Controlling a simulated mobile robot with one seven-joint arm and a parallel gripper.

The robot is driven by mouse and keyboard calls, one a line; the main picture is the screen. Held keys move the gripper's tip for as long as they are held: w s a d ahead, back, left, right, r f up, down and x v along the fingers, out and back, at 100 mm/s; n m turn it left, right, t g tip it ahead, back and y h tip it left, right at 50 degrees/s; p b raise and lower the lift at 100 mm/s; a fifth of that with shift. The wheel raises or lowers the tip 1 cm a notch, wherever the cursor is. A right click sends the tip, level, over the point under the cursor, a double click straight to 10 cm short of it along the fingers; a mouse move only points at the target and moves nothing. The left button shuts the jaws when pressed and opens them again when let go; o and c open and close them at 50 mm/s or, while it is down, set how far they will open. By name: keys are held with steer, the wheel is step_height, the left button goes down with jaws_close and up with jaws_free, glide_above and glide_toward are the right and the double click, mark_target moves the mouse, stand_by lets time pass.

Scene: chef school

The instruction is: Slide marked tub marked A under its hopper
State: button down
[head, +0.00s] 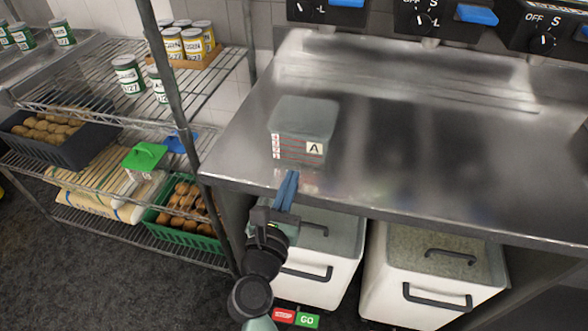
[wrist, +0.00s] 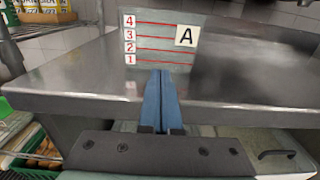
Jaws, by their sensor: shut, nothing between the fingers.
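The tub marked A (head: 303,122) is a clear, greyish container standing upright on the steel counter, near its left front corner. Its front has an A label and red level lines numbered 1 to 4; it also shows in the wrist view (wrist: 165,45). My gripper (head: 291,178) is shut and empty, its blue fingers together at the counter's front edge. In the wrist view the fingertips (wrist: 161,75) point at the lower front of the tub; I cannot tell whether they touch it.
The steel counter (head: 400,150) is clear to the right of the tub. White bins (head: 435,270) stand beneath it. A wire rack (head: 100,170) with cans, a green crate (head: 185,228) and a dark crate stands at the left.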

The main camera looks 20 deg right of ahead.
mark_target(298, 160)
steer(key=shift+x, duration=1.55)
steer(key=shift+b+x, duration=0.35)
steer(key=shift+x, duration=1.65)
steer(key=shift+s, duration=0.1)
